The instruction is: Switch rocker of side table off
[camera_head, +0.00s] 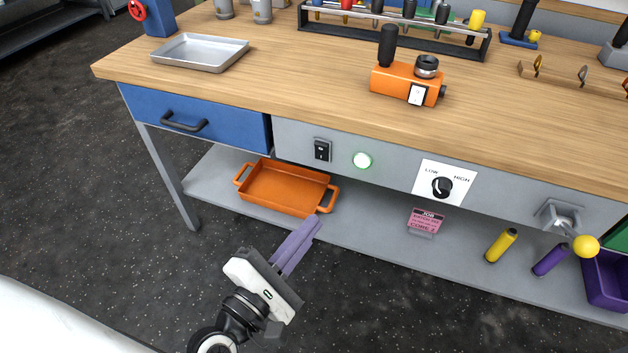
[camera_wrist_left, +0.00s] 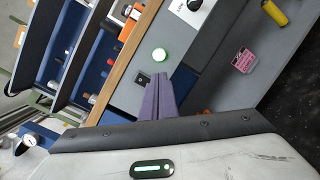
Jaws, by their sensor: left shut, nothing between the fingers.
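A black rocker switch (camera_head: 321,150) sits on the grey front panel of the workbench (camera_head: 330,117), just right of the blue drawer. It also shows in the left wrist view (camera_wrist_left: 143,79), just beyond my fingertips. My left gripper (camera_head: 311,222) has purple fingers, shut and empty. In the head view it appears below the switch, pointing up toward the panel; contact is not visible. My right gripper is not in view.
A dial marked LOW and HIGH (camera_head: 442,187) and a lever with a yellow knob (camera_head: 586,246) are farther right on the panel. An orange tray (camera_head: 285,190) lies on the lower shelf. An orange device with its own white switch (camera_head: 408,82) stands on the tabletop.

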